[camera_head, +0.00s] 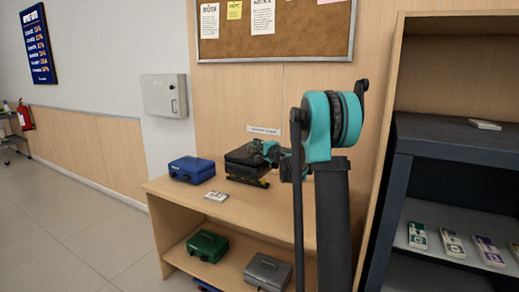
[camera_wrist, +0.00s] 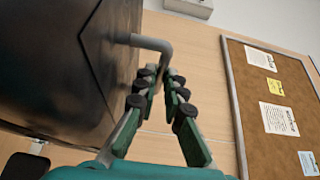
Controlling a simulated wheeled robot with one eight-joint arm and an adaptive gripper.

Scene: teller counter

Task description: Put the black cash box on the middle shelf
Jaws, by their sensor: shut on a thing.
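The black cash box (camera_head: 240,168) is at the top of the wooden shelf unit (camera_head: 160,188), right of a blue box. A dark item with a yellow edge shows under it; whether the box touches it I cannot tell. My gripper (camera_head: 268,152) is at the box's right side. In the wrist view the box (camera_wrist: 60,60) fills the left, and its bent grey handle (camera_wrist: 150,42) reaches between the fingers of my gripper (camera_wrist: 165,78), which are shut on it. The shelf below the top (camera_head: 183,249) holds a green box (camera_head: 208,245) and a grey box (camera_head: 268,270).
The blue box (camera_head: 191,169) and a small white card (camera_head: 216,196) lie on the unit's top. Another blue box (camera_head: 207,287) shows low down. A dark cabinet (camera_head: 440,150) stands at right. A cork board (camera_head: 280,35) hangs behind; it also shows in the wrist view (camera_wrist: 270,90).

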